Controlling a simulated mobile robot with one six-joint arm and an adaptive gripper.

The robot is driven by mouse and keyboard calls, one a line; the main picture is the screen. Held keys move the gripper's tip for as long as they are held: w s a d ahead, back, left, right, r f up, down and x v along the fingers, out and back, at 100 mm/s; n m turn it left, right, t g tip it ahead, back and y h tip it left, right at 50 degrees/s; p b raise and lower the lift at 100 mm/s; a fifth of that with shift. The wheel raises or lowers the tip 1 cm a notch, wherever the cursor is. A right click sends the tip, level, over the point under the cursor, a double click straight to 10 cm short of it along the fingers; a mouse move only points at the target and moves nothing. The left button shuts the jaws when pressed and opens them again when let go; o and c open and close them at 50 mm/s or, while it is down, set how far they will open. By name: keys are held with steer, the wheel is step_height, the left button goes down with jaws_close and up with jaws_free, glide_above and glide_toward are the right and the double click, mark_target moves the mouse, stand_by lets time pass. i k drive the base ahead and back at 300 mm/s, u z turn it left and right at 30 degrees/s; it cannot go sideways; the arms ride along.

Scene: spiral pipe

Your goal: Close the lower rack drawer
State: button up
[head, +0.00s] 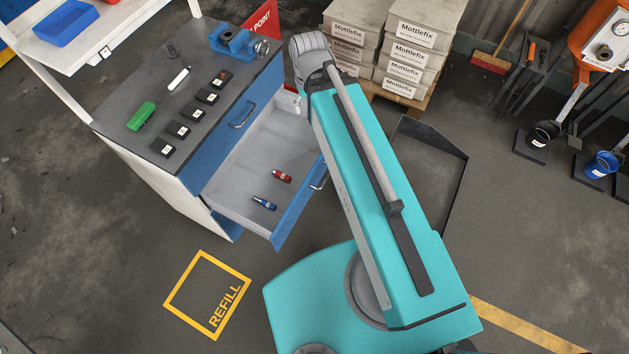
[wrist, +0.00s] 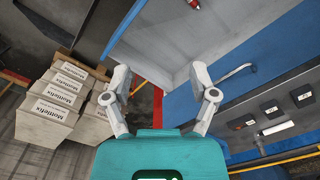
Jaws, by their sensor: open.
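The lower rack drawer (head: 245,180) is pulled far out of the rack in the head view. Its blue front has a metal handle (head: 319,181), partly behind my arm. A red item (head: 282,176) and a blue item (head: 264,203) lie inside. The closed upper drawer (head: 250,115) is above it. In the wrist view the grey inside of the lower drawer (wrist: 155,35) shows ahead of my gripper. My gripper (wrist: 160,76) is open, its two fingers spread and empty, near the drawer's right side wall. I cannot tell whether it touches. In the head view my arm mostly hides it.
The rack's top (head: 190,110) holds a blue vise (head: 235,42), a green item (head: 141,116) and several black boxes. Stacked Mottlefix boxes (head: 405,70) stand behind my arm; they also show in the wrist view (wrist: 60,100). The floor left of the yellow refill square (head: 208,294) is clear.

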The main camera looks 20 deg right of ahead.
mark_target(282, 139)
steer(key=z, duration=0.15)
steer(key=k, duration=1.6)
steer(key=u, duration=0.45)
steer(key=i, duration=1)
steer(key=z, duration=0.05)
